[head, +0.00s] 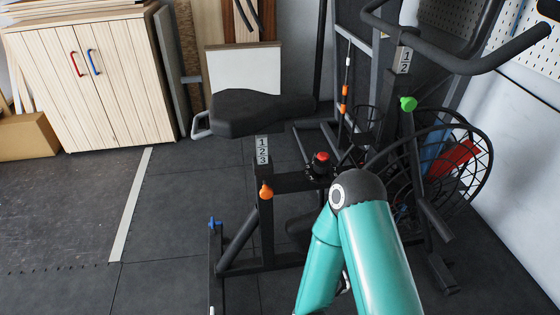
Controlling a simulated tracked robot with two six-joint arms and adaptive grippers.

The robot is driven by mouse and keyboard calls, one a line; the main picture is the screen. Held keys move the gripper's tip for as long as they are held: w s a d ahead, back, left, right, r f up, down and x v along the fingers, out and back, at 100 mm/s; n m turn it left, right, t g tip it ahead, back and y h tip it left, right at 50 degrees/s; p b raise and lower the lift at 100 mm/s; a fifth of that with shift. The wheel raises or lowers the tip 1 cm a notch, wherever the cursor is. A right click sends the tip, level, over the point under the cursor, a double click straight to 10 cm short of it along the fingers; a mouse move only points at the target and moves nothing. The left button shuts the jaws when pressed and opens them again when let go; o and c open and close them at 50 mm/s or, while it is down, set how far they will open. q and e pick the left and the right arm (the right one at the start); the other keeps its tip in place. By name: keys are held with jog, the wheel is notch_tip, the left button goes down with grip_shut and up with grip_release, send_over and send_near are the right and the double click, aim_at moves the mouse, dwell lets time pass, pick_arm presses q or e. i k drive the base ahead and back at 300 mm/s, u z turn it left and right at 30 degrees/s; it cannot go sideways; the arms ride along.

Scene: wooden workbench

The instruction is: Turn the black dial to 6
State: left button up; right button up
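An exercise bike with a black seat (245,112) and black frame stands in the middle of the head view. A red knob (321,157) on a black base sits on its frame, just beyond the bend of my teal arm. I cannot make out a numbered black dial; the black base under the red knob is too small to read, and my arm hides part of the frame. The teal arm comes up from the bottom, right of centre, and bends there. Neither gripper can be seen.
The bike has an orange knob (266,190), a green knob (408,104), a blue knob (214,223) and black handlebars (455,62). A caged wheel (478,160) is at right. A wooden cabinet (95,85) stands back left. The floor at left is clear.

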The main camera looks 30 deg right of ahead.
aim_at(320, 167)
jog(key=u, duration=0.8)
jog(key=k, duration=1.5)
jog(key=z, duration=0.95)
jog(key=i, duration=1)
jog(key=u, duration=0.05)
